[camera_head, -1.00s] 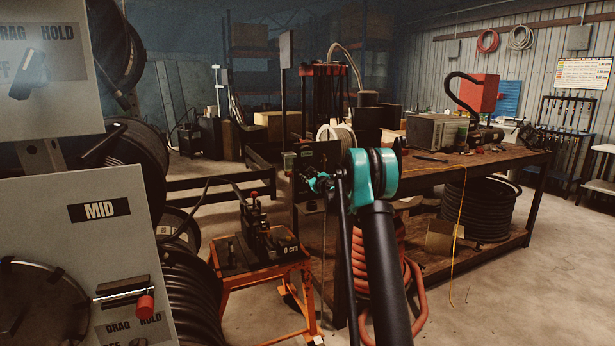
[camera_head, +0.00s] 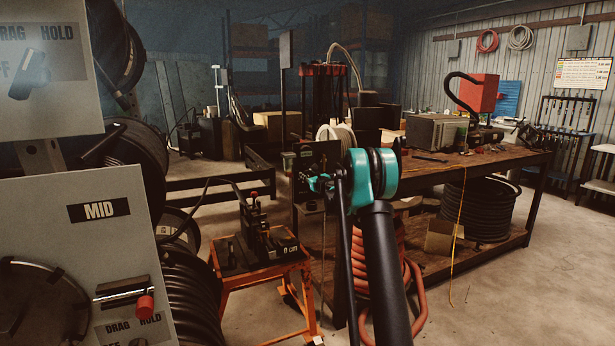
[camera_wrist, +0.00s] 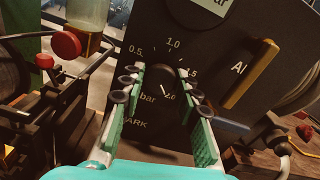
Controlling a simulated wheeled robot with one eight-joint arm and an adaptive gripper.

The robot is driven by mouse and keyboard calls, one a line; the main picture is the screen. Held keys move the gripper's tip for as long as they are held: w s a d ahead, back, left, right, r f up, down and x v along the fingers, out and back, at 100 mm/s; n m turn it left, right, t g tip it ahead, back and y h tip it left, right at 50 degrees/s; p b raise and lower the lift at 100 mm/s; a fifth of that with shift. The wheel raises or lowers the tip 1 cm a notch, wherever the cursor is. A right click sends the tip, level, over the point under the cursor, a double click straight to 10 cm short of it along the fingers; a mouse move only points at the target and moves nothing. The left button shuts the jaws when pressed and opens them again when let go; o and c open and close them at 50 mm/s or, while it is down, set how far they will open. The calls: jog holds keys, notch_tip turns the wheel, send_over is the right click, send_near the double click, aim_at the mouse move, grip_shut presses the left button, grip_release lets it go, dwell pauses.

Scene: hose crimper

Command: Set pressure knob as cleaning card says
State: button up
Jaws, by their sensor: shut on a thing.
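The pressure knob (camera_wrist: 159,76) is a black round knob on a dark panel in the wrist view. Its dial reads 0.5, 1.0, 1.5 and 2.0, with "bar" and "PARK" printed at lower left. A short white line on the knob points down and right, towards the 2.0. My gripper (camera_wrist: 160,84) is shut on the knob, with a green, black-padded finger on each side. In the head view my gripper (camera_head: 318,183) is at the dark panel (camera_head: 326,158) on the bench's left end; the knob is too small to tell there. No readable cleaning card is in view.
A yellow-edged lever (camera_wrist: 249,80) stands on the panel right of the knob. A red knob (camera_wrist: 65,44) and a jar (camera_wrist: 88,18) are at left. The workbench (camera_head: 480,166) stretches right, and an orange cart (camera_head: 265,275) stands at front left.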

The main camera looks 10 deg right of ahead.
jog(key=o, duration=1.1)
jog(key=v, duration=1.2)
jog(key=shift+s, duration=0.1)
